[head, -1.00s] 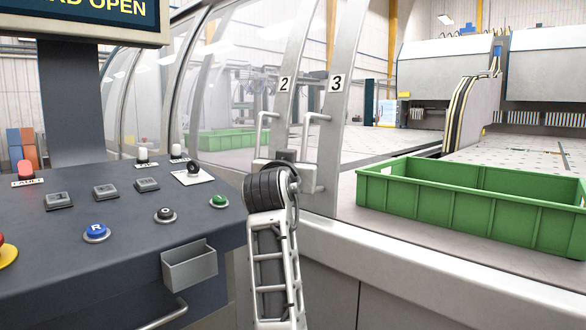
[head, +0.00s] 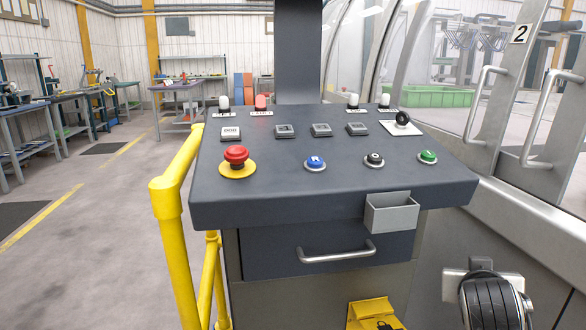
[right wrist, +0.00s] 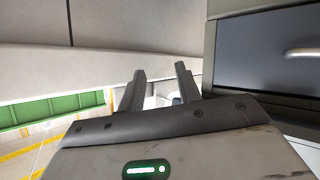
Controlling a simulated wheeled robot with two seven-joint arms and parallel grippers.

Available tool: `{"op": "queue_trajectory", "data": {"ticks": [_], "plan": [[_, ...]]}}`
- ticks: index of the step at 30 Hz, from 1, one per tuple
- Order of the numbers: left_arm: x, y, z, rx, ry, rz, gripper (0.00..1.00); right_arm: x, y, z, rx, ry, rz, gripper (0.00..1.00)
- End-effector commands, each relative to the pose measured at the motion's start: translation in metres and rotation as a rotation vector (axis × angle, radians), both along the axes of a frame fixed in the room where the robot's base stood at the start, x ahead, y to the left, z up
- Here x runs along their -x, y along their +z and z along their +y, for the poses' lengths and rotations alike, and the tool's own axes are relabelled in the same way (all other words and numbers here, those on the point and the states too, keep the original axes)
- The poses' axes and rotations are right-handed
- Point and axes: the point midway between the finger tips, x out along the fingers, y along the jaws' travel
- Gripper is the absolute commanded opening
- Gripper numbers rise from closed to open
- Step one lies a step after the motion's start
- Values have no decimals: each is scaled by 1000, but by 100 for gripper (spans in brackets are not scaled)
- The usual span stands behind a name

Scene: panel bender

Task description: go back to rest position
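My right gripper (right wrist: 160,70) shows in the right wrist view with its two dark fingers apart and nothing between them. A pale machine panel lies beyond the fingertips. In the head view, a dark, banded joint of my right arm shows at the lower right corner, in front of the machine's lower front; the right fingers cannot be made out there. My left gripper is in neither view.
A grey control console (head: 330,190) with buttons, a red emergency stop (head: 236,156) and a small bin (head: 391,212) stands ahead. A yellow rail (head: 176,215) runs along its left side. Door handles (head: 484,105) are at right. The floor at left is open, with workbenches beyond.

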Motion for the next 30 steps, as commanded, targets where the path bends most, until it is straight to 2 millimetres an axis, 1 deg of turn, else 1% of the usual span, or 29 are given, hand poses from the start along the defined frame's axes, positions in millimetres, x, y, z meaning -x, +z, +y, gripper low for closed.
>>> {"op": "queue_trajectory", "data": {"ticks": [1, 2, 3, 5, 6, 9, 11, 12, 14, 15, 19, 20, 21, 25, 30], "plan": [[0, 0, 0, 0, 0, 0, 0, 24, -35, 14, -17, 53, 91, 34], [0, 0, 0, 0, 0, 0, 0, 37, -52, 23, -30, 87, 141, 34], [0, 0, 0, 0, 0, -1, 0, 55, -72, 34, -49, 130, 206, 34], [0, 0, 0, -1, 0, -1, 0, 83, -99, 51, -79, 194, 298, 34], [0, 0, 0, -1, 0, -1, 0, 102, -114, 61, -99, 232, 354, 34], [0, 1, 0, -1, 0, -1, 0, 144, -141, 83, -146, 316, 471, 34], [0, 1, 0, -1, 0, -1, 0, 167, -153, 95, -171, 360, 534, 34], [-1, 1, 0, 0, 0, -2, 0, 182, -160, 101, -189, 387, 571, 34], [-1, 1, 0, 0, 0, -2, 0, 203, -168, 112, -215, 426, 625, 34], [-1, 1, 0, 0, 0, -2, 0, 217, -172, 118, -233, 452, 660, 34], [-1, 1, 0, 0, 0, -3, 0, 262, -181, 138, -290, 530, 765, 34], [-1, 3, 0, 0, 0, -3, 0, 268, -182, 141, -300, 545, 775, 34], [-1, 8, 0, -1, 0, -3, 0, 256, -181, 144, -294, 557, 726, 34], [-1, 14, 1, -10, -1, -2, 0, 237, -183, 157, -295, 602, 606, 34], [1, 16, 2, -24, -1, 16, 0, 216, -182, 175, -303, 657, 429, 34]]}}
